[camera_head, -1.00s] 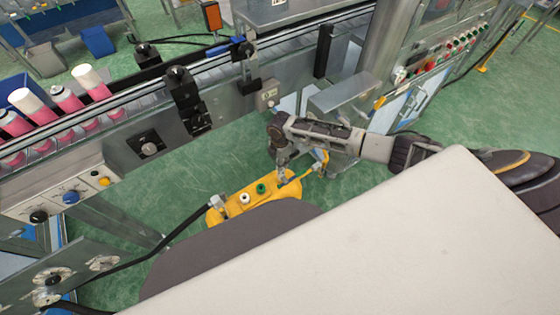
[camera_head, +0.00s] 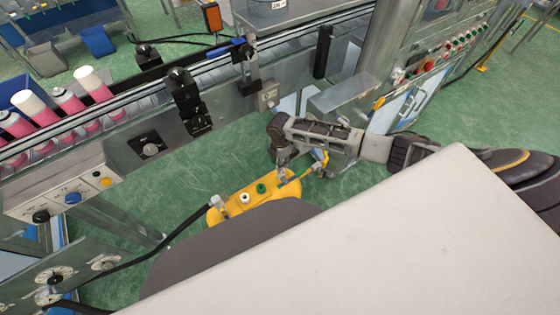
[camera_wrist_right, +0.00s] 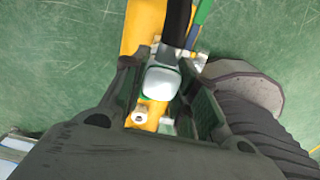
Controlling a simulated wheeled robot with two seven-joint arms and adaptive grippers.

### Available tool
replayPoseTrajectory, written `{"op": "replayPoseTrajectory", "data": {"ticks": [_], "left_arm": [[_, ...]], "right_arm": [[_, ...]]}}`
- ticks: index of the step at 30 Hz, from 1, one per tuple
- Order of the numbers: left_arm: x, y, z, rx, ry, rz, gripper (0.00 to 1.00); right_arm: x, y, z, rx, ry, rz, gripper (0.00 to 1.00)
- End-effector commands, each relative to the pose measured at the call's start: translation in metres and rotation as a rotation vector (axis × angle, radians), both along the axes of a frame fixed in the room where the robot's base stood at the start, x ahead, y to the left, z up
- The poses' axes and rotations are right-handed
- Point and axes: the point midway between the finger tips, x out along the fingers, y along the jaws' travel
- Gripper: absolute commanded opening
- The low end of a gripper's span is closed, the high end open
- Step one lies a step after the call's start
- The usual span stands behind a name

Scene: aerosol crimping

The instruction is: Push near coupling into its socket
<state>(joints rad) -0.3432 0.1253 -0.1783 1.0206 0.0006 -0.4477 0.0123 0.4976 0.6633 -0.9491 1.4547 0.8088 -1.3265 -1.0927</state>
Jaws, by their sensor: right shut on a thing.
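The yellow block (camera_head: 232,207) with a white and a green port or button on top lies low beside the machine. My right gripper (camera_head: 284,172) is over its right end, pointing down. In the right wrist view, a silver-grey coupling (camera_wrist_right: 161,82) with a black hose sits between the fingers of my gripper (camera_wrist_right: 162,95), which is shut on it. The coupling is over the yellow block (camera_wrist_right: 144,28); its lower end is hidden, so I cannot tell how deep it sits. Another silver fitting (camera_head: 217,203) with a black hose is at the block's left end. My left gripper is not in view.
A conveyor with pink cans (camera_head: 62,101) runs along the left, with a control panel (camera_head: 65,195) below it. A pale flat surface (camera_head: 380,230) fills the lower right. A black hose (camera_head: 165,247) crosses the lower left. Green floor (camera_head: 225,165) lies open around the block.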

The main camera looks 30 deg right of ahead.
Motion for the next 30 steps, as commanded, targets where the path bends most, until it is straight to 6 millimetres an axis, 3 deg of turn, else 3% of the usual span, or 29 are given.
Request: {"op": "replayPoseTrajectory", "data": {"ticks": [30], "left_arm": [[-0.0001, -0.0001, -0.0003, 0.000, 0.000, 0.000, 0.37]], "right_arm": [[0.0001, 0.0007, -0.0082, 0.001, -0.001, 0.001, 0.00]]}}
